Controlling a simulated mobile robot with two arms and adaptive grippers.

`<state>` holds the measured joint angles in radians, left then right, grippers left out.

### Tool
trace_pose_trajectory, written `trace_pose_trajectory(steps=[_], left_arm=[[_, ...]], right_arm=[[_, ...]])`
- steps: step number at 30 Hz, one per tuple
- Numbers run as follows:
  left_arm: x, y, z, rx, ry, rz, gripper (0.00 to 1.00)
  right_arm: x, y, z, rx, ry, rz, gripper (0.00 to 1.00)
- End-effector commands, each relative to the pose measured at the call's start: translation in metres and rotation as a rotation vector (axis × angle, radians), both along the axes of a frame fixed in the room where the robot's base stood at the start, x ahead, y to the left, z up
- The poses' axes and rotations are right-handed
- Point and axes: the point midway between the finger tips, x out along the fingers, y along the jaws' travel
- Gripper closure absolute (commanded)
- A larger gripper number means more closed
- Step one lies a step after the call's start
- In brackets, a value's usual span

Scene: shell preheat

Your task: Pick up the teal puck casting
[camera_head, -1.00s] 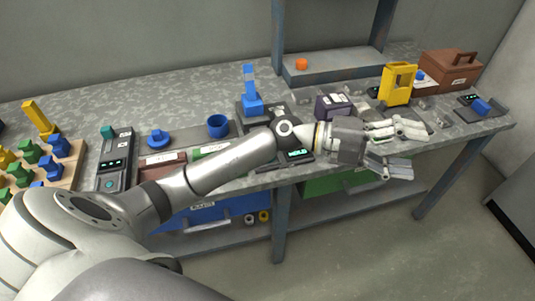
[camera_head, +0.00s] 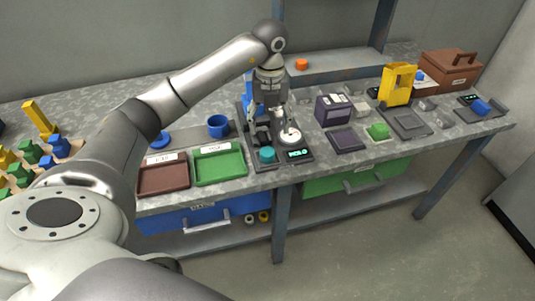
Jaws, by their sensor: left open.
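A teal puck (camera_head: 266,154) sits at the front left of a black device (camera_head: 300,165) whose small display is lit green. My left gripper (camera_head: 276,124) points down over this device, just behind the teal puck and apart from it. It is open and I see nothing held in it. A pale round disc (camera_head: 291,137) on the device lies by the right finger; I cannot tell whether they touch. My right gripper is not in view.
A brown tray (camera_head: 163,192) and a green tray (camera_head: 219,181) lie left of the device. A dark box (camera_head: 333,109), a green block (camera_head: 378,131) and a yellow stand (camera_head: 397,86) are right. A blue cup (camera_head: 218,121) stands behind the trays.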

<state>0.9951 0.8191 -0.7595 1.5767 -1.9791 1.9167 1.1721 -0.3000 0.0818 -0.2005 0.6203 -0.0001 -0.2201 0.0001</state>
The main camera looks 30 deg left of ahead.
Motion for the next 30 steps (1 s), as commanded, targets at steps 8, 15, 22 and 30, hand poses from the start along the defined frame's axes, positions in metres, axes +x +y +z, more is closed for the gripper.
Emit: trace_pose_trajectory(steps=[8,15,22,30], left_arm=[[-0.002,-0.001,-0.039,-0.003,0.003,-0.005,0.37],[-0.007,-0.001,-0.059,-0.004,0.004,-0.005,0.37],[-0.01,0.0,-0.09,-0.005,0.004,-0.006,0.37],[-0.009,0.0,-0.095,-0.004,-0.001,-0.007,0.37]], right_arm=[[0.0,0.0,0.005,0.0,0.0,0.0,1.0],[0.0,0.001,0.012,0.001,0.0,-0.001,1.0],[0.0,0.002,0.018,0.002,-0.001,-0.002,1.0],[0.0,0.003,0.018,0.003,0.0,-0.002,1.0]])
